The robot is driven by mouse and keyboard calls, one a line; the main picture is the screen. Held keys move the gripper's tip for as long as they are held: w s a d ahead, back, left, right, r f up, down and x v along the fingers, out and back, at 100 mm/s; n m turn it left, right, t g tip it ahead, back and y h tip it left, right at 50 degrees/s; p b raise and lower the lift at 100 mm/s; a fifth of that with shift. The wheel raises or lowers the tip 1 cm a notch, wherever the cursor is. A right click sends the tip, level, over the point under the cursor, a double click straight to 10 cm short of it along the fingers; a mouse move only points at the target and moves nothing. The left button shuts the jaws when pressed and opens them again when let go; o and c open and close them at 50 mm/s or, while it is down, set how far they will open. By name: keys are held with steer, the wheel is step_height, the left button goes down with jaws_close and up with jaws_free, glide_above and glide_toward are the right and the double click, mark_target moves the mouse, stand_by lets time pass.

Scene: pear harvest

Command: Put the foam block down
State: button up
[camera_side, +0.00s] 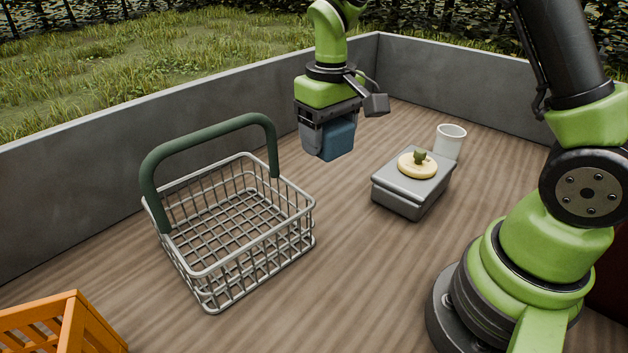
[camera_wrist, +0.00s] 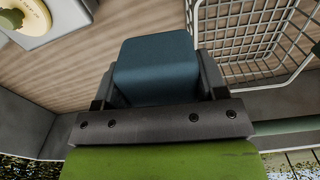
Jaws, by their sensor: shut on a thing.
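My gripper (camera_side: 322,132) is shut on a blue foam block (camera_side: 337,138). It holds the block in the air above the wooden floor, between the wire basket and the grey scale-like box. In the wrist view the foam block (camera_wrist: 156,68) sits between the jaws, and its top and one side show. Part of the block is hidden by the jaws in the side view.
A wire basket (camera_side: 208,283) with a raised green handle (camera_side: 205,138) stands to the left, empty. A grey box (camera_side: 405,200) with a pale yellow disc (camera_side: 404,168) and a small green thing on it stands to the right. A white cup (camera_side: 450,142) is behind it. An orange crate (camera_side: 75,325) is front left.

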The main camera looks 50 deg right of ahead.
steer(key=w+d+f+m, duration=0.2)
steer(key=w+d+m, duration=0.15)
steer(key=w, duration=0.35)
steer(key=m, duration=0.4)
glide_toward(313, 178)
step_height(313, 178, down, 6)
steer(key=shift+f, duration=0.25)
steer(key=shift+f, duration=0.15)
steer(key=o, duration=0.9)
